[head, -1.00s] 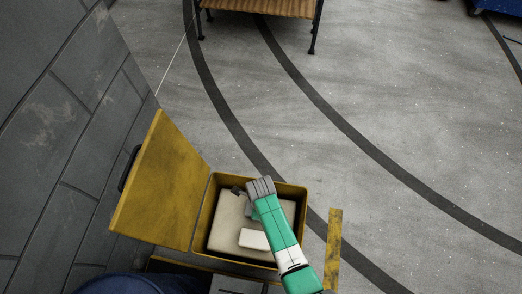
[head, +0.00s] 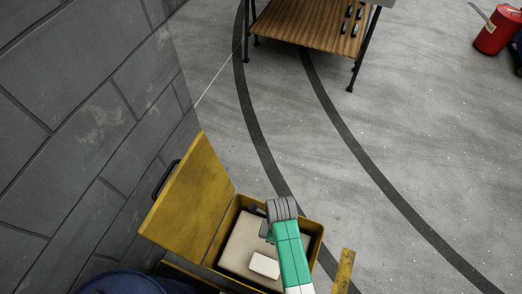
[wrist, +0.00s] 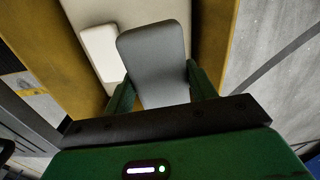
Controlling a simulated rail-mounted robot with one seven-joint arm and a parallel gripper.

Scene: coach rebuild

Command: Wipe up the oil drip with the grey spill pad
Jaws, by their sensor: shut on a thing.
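The grey spill pad (wrist: 153,55) is between the two green fingers of my gripper (wrist: 160,80) in the wrist view. My gripper is shut on it. The pad's far end sticks out past the fingers, over the pale inside of an open yellow box (head: 223,226). In the head view my green arm reaches over this box and mostly hides the gripper and pad. I see no oil drip in either view.
A white block (head: 264,265) lies in the box; it also shows in the wrist view (wrist: 102,52). The box's yellow lid (head: 190,198) stands open beside a grey wall (head: 85,120). A wooden-topped table (head: 310,25) and a red can (head: 492,38) stand farther off on open floor.

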